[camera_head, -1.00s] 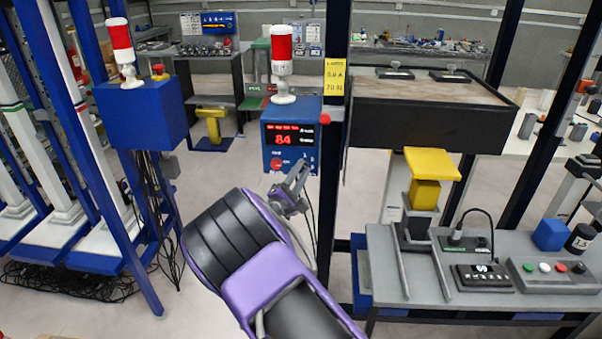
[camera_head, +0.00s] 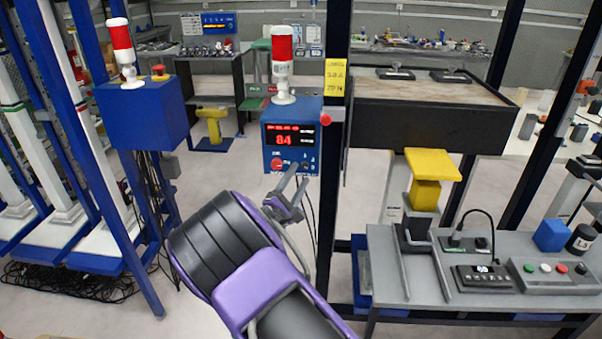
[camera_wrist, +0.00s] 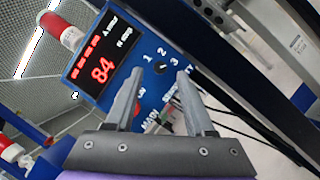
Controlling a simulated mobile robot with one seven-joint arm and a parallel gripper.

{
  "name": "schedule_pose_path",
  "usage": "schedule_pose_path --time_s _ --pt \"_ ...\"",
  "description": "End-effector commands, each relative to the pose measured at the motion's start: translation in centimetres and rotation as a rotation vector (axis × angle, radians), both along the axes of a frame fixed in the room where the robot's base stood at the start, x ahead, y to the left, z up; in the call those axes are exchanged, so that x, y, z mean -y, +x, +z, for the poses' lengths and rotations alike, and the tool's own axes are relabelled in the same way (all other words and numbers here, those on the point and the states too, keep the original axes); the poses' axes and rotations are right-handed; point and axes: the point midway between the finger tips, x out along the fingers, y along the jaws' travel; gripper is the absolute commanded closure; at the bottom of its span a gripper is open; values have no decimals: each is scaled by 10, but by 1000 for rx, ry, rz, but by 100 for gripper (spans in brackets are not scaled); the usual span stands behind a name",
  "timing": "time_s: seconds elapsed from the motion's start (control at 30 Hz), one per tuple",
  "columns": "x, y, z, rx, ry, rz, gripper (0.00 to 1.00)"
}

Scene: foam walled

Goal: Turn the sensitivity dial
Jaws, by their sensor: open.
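The blue control box (camera_head: 268,152) hangs at the center of the head view, with a red "84" display. In the wrist view its face (camera_wrist: 150,88) is tilted and close. The small black sensitivity dial (camera_wrist: 161,67) sits among the numbers 1, 2 and 3. My gripper (camera_wrist: 160,73) is open, with one finger on each side of the dial in the picture; I cannot tell whether either touches it. A red button (camera_wrist: 140,103) shows between the fingers, partly hidden. In the head view my gripper (camera_head: 296,182) is at the box's lower edge.
A red-and-white beacon (camera_head: 282,65) stands on the box. A dark post (camera_head: 333,180) rises just right of it, with a yellow label (camera_head: 335,78). A grey workbench (camera_head: 390,270) stands at right. Cables hang below the box.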

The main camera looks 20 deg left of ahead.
Motion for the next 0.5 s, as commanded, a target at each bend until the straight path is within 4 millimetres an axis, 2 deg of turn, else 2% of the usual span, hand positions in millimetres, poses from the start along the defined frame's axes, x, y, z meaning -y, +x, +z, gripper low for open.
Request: schedule_pose_path --time_s 0.3,0.5 --pt "-8 -78 -19 -1 1 3 46" --pt "-11 -118 -28 -2 -1 2 46"
